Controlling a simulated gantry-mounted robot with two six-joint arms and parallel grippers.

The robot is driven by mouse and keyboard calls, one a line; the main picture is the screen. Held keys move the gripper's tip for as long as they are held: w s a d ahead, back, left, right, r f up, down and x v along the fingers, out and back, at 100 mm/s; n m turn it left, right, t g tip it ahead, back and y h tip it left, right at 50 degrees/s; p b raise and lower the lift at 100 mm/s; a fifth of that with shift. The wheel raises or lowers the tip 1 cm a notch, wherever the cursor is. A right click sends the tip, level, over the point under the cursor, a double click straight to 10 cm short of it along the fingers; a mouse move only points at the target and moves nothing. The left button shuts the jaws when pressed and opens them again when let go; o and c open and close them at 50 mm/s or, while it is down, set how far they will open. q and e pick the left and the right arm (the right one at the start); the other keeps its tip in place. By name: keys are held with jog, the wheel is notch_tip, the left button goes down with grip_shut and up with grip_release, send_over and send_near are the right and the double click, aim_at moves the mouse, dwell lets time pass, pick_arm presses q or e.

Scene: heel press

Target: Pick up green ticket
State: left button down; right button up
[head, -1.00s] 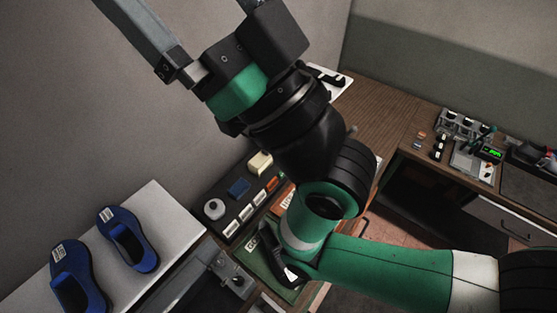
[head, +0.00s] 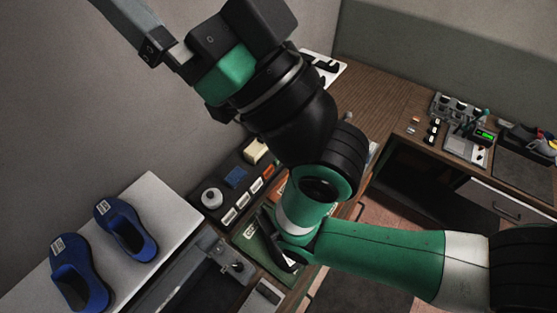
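A green flat piece (head: 249,240) with a white printed label lies at the bench, lower centre of the head view. It is partly hidden by my arm, and I cannot tell whether it is the green ticket. A green and black arm of mine comes in from the right and bends up to the upper left. Grey bars and dark blocks at its far end run to the top edge. Its fingertips are not clearly shown. A dark part of the arm overlaps the green piece in the picture; contact cannot be told. My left gripper is not in view.
Two blue shoe-shaped pieces (head: 126,229) lie on a white shelf (head: 172,205) at left. A dark tray (head: 204,181) holds a white round knob and small blocks. A grey metal device (head: 202,272) stands in front. A wooden counter (head: 382,88) with instruments runs behind at right.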

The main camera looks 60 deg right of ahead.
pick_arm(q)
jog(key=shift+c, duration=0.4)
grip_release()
